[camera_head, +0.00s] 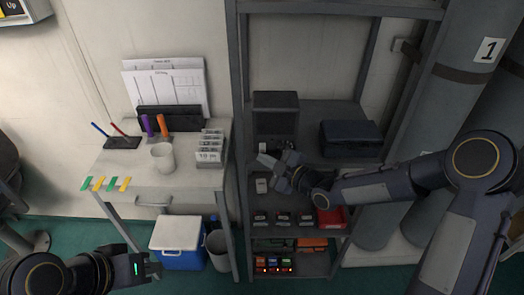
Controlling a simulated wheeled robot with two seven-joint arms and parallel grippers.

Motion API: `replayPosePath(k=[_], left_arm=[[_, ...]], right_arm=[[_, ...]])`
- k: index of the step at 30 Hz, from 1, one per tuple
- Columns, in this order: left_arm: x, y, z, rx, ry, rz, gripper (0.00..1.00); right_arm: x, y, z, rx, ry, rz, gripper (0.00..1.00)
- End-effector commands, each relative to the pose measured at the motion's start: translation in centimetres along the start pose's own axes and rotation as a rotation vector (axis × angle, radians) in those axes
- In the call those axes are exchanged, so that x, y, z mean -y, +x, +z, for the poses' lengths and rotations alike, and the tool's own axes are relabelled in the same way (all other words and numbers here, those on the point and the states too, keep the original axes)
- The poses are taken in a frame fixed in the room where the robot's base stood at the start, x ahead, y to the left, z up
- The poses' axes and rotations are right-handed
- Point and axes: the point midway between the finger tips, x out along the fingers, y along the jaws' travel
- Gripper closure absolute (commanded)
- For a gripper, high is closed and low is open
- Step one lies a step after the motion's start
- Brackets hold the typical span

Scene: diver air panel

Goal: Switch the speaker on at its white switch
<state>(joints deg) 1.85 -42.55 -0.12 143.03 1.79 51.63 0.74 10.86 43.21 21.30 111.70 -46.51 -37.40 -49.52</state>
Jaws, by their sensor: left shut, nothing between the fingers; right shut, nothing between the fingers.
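The speaker (276,101) is a dark box standing upright on the middle shelf of the grey rack. A small white piece (262,147) shows at its lower front left, probably the switch; it is too small to tell its position. My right gripper (272,163) is shut and empty. It reaches in from the right, just in front of and below the speaker's lower front, and hides part of that area. I cannot tell whether it touches the white piece. My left gripper (146,268) is shut and empty at the lower left, away from the rack.
A dark blue case (350,139) sits right of the speaker. Tall grey cylinders (425,110) stand at the right.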

Motion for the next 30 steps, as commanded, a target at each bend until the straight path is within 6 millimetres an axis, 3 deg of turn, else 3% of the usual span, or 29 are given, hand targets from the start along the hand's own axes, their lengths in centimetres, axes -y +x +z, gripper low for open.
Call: replayPosePath(k=[30], left_arm=[[0.34, 0.74, 0.38, 0.000, 0.000, 0.000, 1.00]], right_arm=[[-0.45, 0.60, 0.41, 0.000, 0.000, 0.000, 1.00]])
